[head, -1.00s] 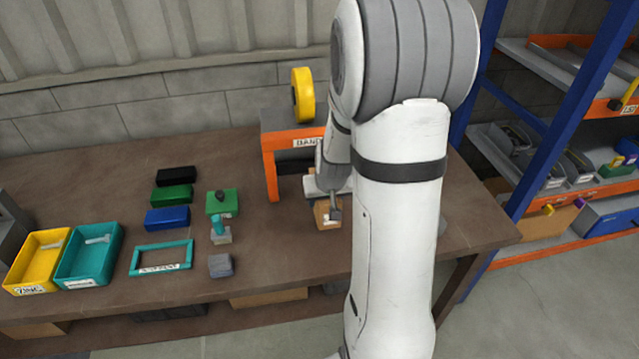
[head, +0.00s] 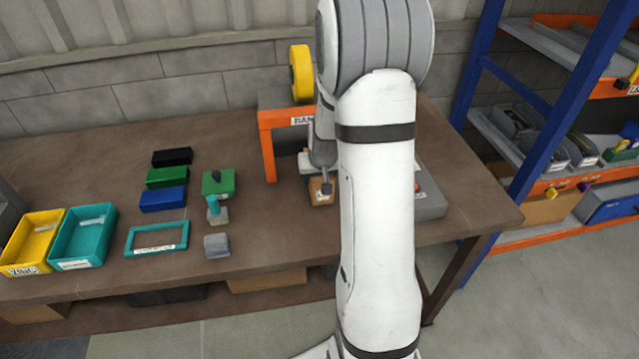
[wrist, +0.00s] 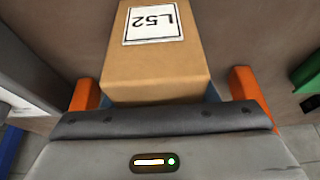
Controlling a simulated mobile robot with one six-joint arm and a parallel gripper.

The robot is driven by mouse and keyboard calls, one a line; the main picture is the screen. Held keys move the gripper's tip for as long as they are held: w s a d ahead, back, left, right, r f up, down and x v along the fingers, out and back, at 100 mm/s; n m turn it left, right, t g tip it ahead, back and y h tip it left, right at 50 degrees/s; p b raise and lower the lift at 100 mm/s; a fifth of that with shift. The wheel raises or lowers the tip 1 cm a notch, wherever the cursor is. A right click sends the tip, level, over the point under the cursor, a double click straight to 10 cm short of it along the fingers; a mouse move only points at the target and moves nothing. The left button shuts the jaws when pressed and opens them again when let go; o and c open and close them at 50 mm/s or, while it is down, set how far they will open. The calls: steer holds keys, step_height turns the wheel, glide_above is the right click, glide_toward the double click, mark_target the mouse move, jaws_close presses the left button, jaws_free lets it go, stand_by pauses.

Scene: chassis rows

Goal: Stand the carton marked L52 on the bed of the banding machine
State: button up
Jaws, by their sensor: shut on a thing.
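The carton marked L52 (wrist: 155,70) is a brown box with a white label, which reads upside down in the wrist view. In the head view the carton (head: 319,197) shows in front of the banding machine (head: 266,140), an orange frame with a yellow reel on top. My arm hides much of the machine and its bed. I cannot tell whether the carton touches the surface below it.
A teal frame (head: 157,239), a grey block (head: 217,245) and a green block with a dark knob (head: 218,184) lie left on the bench. Yellow (head: 33,243) and teal (head: 83,238) bins stand further left. A grey box (head: 430,201) sits right of my arm. A blue-posted rack (head: 490,75) stands at right.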

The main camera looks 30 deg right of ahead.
steer(key=shift+w+d, duration=0.35)
steer(key=shift+w, duration=0.9)
steer(key=shift+w+d, duration=0.35)
steer(key=shift+w, duration=0.85)
steer(key=shift+w+d, duration=0.35)
steer(key=shift+w, duration=0.9)
steer(key=shift+s+f+b, duration=0.1)
steer(key=shift+s+b, duration=0.15)
steer(key=shift+b, duration=0.15)
steer(key=shift+f+b, duration=0.1)
steer(key=shift+b, duration=0.25)
steer(key=shift+f+b, duration=0.25)
steer(key=shift+b, duration=0.05)
steer(key=o, duration=1.4)
steer(key=shift+c, duration=0.2)
